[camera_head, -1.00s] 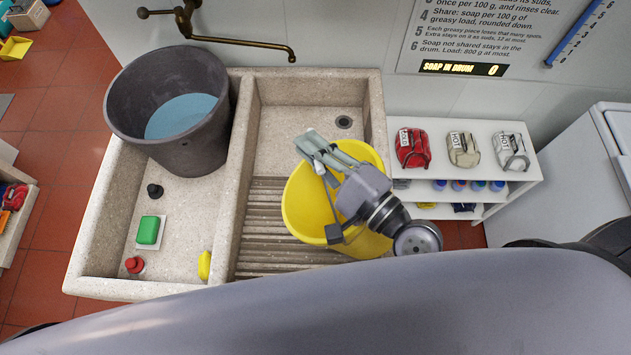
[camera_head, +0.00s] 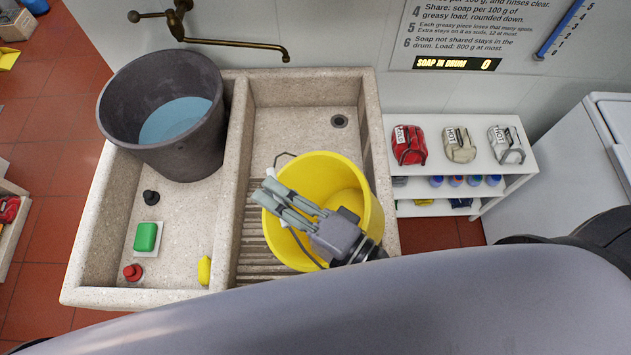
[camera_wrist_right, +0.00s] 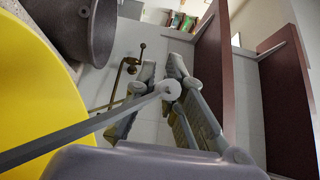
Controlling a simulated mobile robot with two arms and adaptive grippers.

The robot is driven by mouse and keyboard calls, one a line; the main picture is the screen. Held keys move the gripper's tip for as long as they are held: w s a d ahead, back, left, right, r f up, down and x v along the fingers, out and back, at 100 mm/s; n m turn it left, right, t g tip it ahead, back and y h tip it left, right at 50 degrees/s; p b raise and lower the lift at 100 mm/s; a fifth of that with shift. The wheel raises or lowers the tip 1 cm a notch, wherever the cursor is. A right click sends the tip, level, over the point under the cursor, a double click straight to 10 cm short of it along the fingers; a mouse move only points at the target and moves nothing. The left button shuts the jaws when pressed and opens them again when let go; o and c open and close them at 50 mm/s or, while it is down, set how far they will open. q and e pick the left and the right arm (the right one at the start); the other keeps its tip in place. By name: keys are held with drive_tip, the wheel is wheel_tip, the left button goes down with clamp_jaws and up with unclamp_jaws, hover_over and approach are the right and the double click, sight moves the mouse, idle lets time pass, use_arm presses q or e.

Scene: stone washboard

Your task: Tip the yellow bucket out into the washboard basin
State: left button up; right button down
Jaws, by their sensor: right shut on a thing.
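The yellow bucket (camera_head: 366,200) is above the ribbed right side of the stone washboard basin (camera_head: 369,110), its mouth facing up toward the head camera. Its visible inside is plain yellow, with no water or load that I can make out. My right gripper (camera_head: 266,190) lies across the bucket's mouth, shut on its thin wire handle. In the right wrist view the handle's grey rod (camera_wrist_right: 85,130) runs to a round grip between the fingers (camera_wrist_right: 163,75), with the yellow wall at left. The bucket's underside is hidden. My left gripper is not in view.
A dark tub (camera_head: 120,110) of water stands in the left basin, near a green soap block (camera_head: 146,237), a red-capped bottle (camera_head: 133,273) and a yellow item (camera_head: 204,270). A brass tap (camera_head: 235,45) reaches over the back. A white shelf (camera_head: 480,135) stands right.

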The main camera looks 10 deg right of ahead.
wheel_tip(320, 180, up, 3)
drive_tip(key=shift+f+p, duration=0.15)
drive_tip(key=shift+p, duration=0.95)
drive_tip(key=shift+r, duration=1.55)
